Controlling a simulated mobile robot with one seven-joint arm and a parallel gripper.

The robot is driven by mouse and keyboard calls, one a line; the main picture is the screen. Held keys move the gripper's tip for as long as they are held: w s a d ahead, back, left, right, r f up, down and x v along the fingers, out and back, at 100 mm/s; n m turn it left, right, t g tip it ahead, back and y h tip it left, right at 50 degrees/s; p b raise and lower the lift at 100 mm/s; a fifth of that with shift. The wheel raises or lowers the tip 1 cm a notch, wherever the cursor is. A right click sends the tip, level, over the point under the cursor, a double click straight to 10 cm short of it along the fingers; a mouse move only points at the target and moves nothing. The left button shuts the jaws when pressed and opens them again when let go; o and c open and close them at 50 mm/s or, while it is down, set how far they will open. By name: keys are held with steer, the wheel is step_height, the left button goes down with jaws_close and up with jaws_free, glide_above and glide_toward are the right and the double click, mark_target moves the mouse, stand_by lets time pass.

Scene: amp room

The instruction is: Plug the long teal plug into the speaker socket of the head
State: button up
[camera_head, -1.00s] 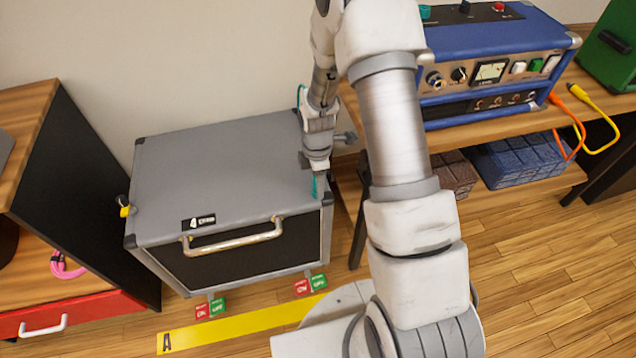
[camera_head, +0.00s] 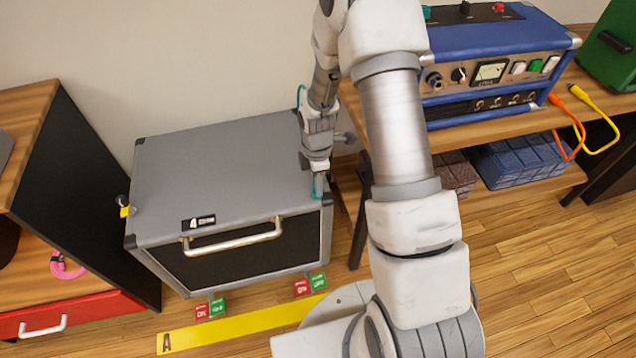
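The blue amp head (camera_head: 500,50) stands on the wooden bench at the upper right. Its front panel has knobs, a meter, switches and a lower row of small round sockets (camera_head: 497,103); I cannot tell which is the speaker socket. My gripper (camera_head: 318,190) points down at the front right corner of the grey speaker cabinet's top. A small teal piece (camera_head: 316,183) shows at its fingertips; I cannot tell whether it is held or which plug it is. A thin teal cable (camera_head: 301,95) shows behind my wrist. The fingers are too small to read.
The grey cabinet (camera_head: 215,165) has a front handle. Orange (camera_head: 567,140) and yellow (camera_head: 607,112) cables hang at the bench (camera_head: 545,122). A green box (camera_head: 612,50) stands at far right. A shelf with a red drawer (camera_head: 75,318) is at left. My arm hides part of the bench.

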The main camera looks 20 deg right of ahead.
jaws_close()
steer(key=shift+r, duration=0.2)
stand_by(1.0)
steer(key=shift+r+p, duration=2.25)
steer(key=shift+r, duration=0.6)
